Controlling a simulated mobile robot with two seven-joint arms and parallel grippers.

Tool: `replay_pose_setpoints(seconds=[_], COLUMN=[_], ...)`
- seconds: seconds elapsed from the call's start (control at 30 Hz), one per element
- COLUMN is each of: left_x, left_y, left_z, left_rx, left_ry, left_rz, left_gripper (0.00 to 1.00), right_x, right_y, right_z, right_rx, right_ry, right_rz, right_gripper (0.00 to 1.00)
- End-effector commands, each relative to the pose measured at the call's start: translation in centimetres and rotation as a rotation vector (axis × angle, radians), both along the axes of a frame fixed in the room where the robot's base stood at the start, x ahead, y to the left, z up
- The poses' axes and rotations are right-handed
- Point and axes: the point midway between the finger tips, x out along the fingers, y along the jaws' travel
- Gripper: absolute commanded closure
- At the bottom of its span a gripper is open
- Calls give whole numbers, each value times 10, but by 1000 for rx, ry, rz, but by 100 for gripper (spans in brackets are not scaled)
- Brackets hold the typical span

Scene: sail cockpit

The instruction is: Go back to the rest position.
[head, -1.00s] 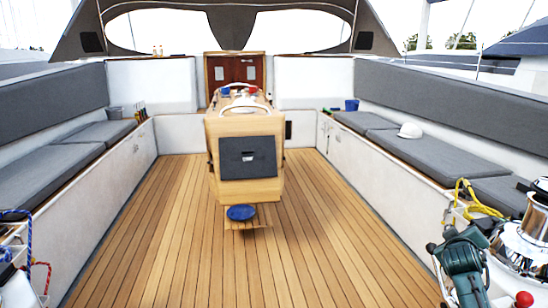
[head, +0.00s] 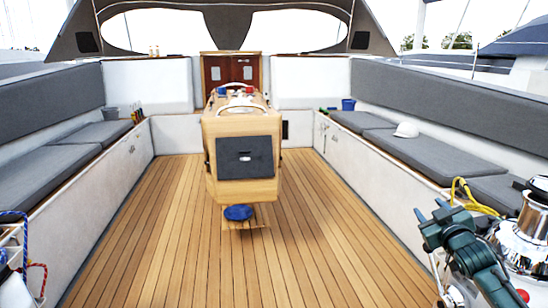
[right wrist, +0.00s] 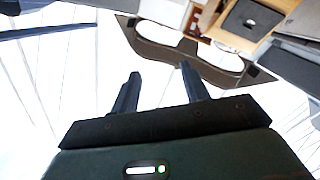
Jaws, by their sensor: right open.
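My right gripper (head: 430,212) is at the lower right of the head view, raised beside the winch and above the right bench side. Its dark green arm comes up from the bottom edge. The two fingers stand apart with nothing between them; they also show apart in the right wrist view (right wrist: 160,75), against bright sky. My left gripper is not in view.
A chrome winch (head: 520,232) with a yellow rope (head: 462,190) stands close to my right arm. A wooden table pedestal (head: 240,135) stands ahead, with a blue round thing (head: 238,213) at its foot. The teak floor (head: 160,250) is clear in front.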

Motion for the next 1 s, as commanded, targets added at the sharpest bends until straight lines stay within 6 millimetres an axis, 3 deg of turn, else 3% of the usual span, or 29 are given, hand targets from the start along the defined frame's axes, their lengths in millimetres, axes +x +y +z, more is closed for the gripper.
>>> replay_pose_setpoints(seconds=[0.03, 0.17, 0.27, 0.4, 0.5, 0.7, 1.0], left_x=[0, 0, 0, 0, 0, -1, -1], left_y=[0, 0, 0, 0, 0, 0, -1], left_z=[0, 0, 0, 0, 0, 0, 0], left_rx=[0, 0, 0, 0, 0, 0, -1], left_ry=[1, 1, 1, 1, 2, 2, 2], left_rz=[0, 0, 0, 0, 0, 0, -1], left_gripper=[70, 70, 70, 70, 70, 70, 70], right_x=[-8, -38, -73, -140, -195, -273, -343], right_y=[20, 75, 123, 191, 235, 284, 315], right_z=[-22, -78, -121, -170, -190, -197, -180], right_rx=[13, 58, 112, 221, 317, 468, 629], right_ry=[26, 92, 150, 230, 284, 347, 396], right_rz=[32, 117, 186, 274, 319, 348, 327], right_gripper=[55, 55, 55, 55, 55, 55, 55])
